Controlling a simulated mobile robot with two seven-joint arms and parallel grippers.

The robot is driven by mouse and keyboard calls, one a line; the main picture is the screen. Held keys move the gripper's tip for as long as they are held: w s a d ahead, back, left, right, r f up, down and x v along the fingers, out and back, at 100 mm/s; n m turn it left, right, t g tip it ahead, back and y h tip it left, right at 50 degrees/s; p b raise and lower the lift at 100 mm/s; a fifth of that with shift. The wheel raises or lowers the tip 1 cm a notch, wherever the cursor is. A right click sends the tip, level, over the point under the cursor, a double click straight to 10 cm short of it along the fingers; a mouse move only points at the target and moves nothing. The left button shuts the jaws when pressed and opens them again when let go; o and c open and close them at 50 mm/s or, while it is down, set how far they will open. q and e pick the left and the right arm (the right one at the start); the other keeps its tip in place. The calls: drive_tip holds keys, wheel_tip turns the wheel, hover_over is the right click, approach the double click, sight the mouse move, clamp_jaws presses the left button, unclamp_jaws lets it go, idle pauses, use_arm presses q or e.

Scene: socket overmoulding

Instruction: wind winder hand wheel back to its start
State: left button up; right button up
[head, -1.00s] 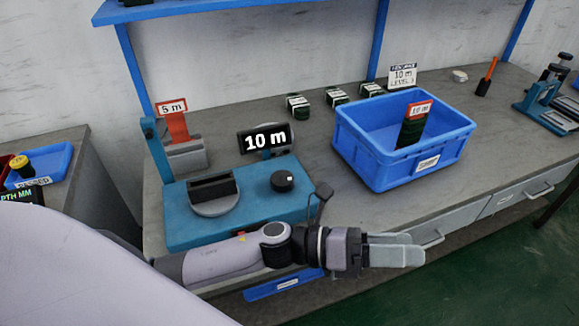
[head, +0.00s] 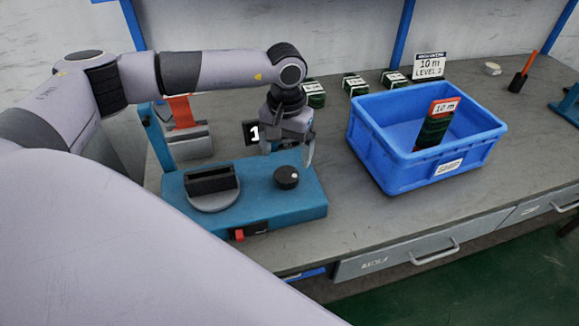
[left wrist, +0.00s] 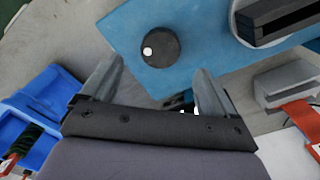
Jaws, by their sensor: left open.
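The winder is a blue base (head: 250,212) on the grey bench. Its hand wheel, a round black knob (head: 287,177) with a white dot, sits on the right part of the base; it also shows in the left wrist view (left wrist: 160,47). A dark slotted holder on a grey disc (head: 212,186) is on the left part. My left gripper (head: 289,160) points down just behind and above the knob, open and empty. In the left wrist view its fingers (left wrist: 153,95) are spread, with the knob beyond the tips, untouched. The display is mostly hidden behind the gripper. My right gripper is out of view.
A blue crate (head: 385,174) holding a green bundle labelled 10 m (head: 436,124) stands right of the winder. Several dark green bundles lie behind it. A red-tagged grey block (head: 190,142) stands behind the winder. Bench between winder and crate is clear.

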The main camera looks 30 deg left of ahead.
sight(286, 175)
use_arm(q)
wheel_tip(286, 175, down, 7)
drive_tip(key=shift+r+p, duration=0.1)
drive_tip(key=shift+p, duration=0.45)
drive_tip(key=shift+c, duration=0.4)
drive_tip(key=c, duration=1)
